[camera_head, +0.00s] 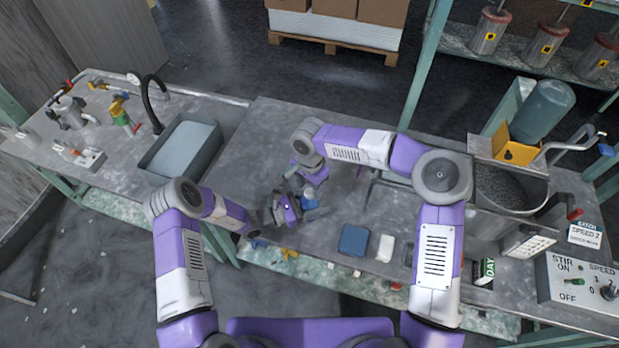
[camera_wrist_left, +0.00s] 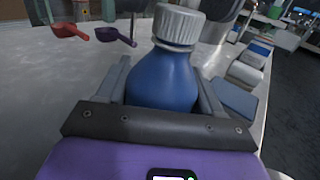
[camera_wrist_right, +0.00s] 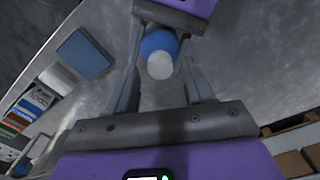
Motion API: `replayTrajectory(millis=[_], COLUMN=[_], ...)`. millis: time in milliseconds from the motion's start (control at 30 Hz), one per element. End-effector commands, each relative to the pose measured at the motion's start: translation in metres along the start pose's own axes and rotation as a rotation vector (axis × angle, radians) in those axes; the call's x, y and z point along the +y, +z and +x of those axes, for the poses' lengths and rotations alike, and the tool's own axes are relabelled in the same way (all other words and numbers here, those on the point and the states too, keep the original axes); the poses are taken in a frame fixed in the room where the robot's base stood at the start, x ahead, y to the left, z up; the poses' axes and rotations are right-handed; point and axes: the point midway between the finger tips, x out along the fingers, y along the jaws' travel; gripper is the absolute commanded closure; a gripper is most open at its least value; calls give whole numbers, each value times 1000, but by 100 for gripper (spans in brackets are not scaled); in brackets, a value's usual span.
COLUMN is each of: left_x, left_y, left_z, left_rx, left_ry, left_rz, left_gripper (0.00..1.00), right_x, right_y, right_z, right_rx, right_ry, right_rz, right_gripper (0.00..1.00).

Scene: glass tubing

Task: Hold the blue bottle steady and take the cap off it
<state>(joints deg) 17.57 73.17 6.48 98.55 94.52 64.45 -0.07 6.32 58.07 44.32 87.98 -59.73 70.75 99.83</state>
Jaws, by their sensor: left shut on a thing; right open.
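The blue bottle (camera_wrist_left: 163,82) stands upright between the fingers of my left gripper (camera_wrist_left: 165,92), which is shut on its body. Its white ridged cap (camera_wrist_left: 178,26) is on the neck. In the head view the bottle (camera_head: 308,193) is small and partly hidden by the grippers. My right gripper (camera_wrist_right: 161,72) is open and empty, above the bottle. In the right wrist view the cap (camera_wrist_right: 160,66) shows between its two fingers, apart from both; I cannot tell how far below the fingertips it is. The bottle's blue shoulder (camera_wrist_right: 158,42) shows behind it.
A blue pad (camera_head: 354,240) and a white block (camera_head: 385,248) lie on the table to the right of the bottle. A red scoop (camera_wrist_left: 68,30) and a purple scoop (camera_wrist_left: 112,36) show behind the bottle. A grey basin (camera_head: 180,150) sits in the left bench.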

Motion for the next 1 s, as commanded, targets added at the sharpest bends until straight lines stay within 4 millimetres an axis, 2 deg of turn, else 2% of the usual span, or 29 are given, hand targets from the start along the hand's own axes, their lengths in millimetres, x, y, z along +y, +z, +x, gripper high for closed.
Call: replayTrajectory(millis=[133,400,767,1000], left_x=[0,0,0,0], left_y=[0,0,0,0], left_z=[0,0,0,0], left_rx=[1,1,1,1], left_ry=[1,1,1,0], left_rz=[1,1,1,1], left_gripper=[100,100,100,100], right_x=[0,0,0,0], right_y=[0,0,0,1], right_z=[9,11,10,10], right_rx=[-1,0,0,3], right_ry=[-2,-2,-1,2], right_rz=[-1,0,-1,-84], right_gripper=[47,47,100,100])
